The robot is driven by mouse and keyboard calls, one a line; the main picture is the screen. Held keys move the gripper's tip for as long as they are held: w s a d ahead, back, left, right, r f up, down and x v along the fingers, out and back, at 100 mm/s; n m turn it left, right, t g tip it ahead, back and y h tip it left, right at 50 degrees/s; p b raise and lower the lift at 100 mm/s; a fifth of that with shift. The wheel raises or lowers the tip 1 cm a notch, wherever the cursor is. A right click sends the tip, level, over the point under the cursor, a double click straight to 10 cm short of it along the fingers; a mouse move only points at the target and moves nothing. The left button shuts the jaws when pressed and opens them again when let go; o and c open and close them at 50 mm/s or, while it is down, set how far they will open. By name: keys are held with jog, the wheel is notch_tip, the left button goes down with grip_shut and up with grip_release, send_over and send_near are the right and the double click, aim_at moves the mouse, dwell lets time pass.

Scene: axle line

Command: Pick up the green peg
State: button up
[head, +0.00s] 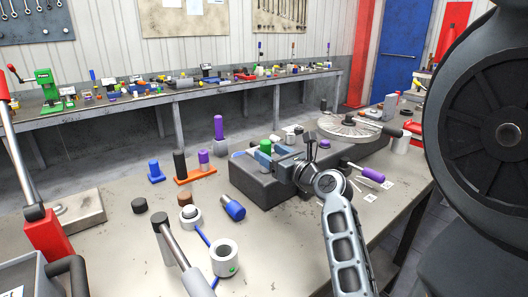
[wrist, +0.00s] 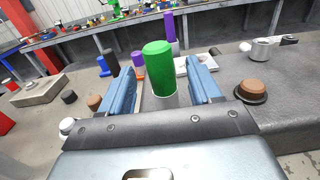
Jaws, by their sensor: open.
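The green peg (wrist: 160,72) stands upright in the wrist view, its lower end at a pale ring or holder. In the head view its top (head: 265,145) shows above the dark block, partly hidden by my gripper. My gripper (wrist: 163,88) is open, with its blue fingers on either side of the peg. A visible gap remains between the peg and each finger in the wrist view. In the head view the blue fingers (head: 268,156) show beside the peg above the dark block.
A dark block (head: 255,186) lies below my gripper. Purple (head: 204,158), blue (head: 155,170) and black (head: 180,165) pegs stand to the left. A blue peg (head: 233,208) lies nearby. A round grey plate (head: 347,127) is behind right. The bench's left middle has free room.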

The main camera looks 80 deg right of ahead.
aim_at(262, 143)
jog(key=shift+p+x, duration=0.3)
jog(key=shift+x, duration=1.95)
jog(key=c, duration=1.2)
jog(key=shift+o, duration=0.2)
jog(key=shift+r, duration=0.1)
jog(key=shift+r, duration=0.1)
jog(key=shift+r, duration=0.6)
notch_tip(262, 143, up, 3)
jog(key=shift+f+p, duration=0.1)
jog(key=shift+p, duration=0.25)
jog(key=s+d+r, duration=0.4)
jog(key=s+r, duration=0.2)
jog(key=s, duration=0.5)
jog(key=shift+r+b, duration=0.4)
jog(key=shift+p, duration=0.45)
